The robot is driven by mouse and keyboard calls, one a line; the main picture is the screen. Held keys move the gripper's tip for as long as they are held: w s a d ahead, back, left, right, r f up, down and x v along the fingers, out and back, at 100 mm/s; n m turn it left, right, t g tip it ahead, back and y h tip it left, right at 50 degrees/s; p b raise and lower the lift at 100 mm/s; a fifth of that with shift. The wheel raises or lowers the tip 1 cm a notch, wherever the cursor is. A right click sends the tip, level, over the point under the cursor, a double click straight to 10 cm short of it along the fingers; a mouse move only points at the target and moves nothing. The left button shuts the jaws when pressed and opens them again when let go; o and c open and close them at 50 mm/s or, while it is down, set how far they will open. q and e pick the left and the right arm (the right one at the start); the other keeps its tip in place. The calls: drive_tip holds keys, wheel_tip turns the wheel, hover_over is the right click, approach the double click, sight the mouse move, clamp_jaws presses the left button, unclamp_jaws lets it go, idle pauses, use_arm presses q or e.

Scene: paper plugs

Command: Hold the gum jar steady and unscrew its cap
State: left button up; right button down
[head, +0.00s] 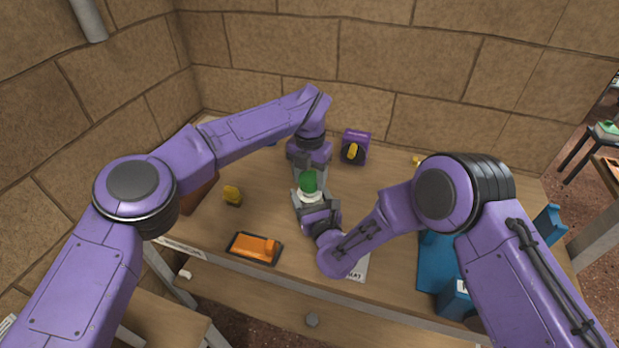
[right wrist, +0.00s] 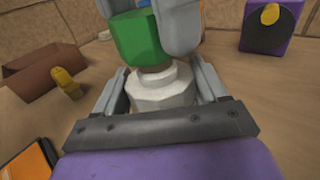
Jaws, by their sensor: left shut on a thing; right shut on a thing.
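The gum jar is white (head: 310,196) with a green cap (head: 309,182), upright near the middle of the table. In the right wrist view the white jar (right wrist: 162,92) is between the fingers of my right gripper (right wrist: 162,82), which is shut on it low down. My left gripper (head: 308,173) comes from behind and above, and its grey fingers are shut on the green cap, which also shows in the right wrist view (right wrist: 134,40). The cap sits right above the jar's neck. I cannot tell how far it is turned.
A purple box (head: 356,146) with a yellow knob stands behind right. A yellow object (head: 232,195) and an orange piece in a dark tray (head: 236,255) lie left. A printed sheet (head: 359,268) and a blue container (head: 436,262) are right. Stone walls close the back and left.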

use_arm(q)
drive_tip(key=shift+r, duration=2)
use_arm(e)
unclamp_jaws()
use_arm(q)
wheel_tip(320, 180, down, 2)
drive_tip(key=shift+f+b, duration=0.25)
drive_tip(key=shift+b, duration=0.95)
use_arm(e)
drive_tip(key=v, duration=1.1)
drive_tip(key=shift+s+f, duration=0.1)
drive_tip(key=shift+s, duration=0.1)
drive_tip(key=shift+s+d, duration=0.15)
drive_tip(key=shift+s, duration=0.15)
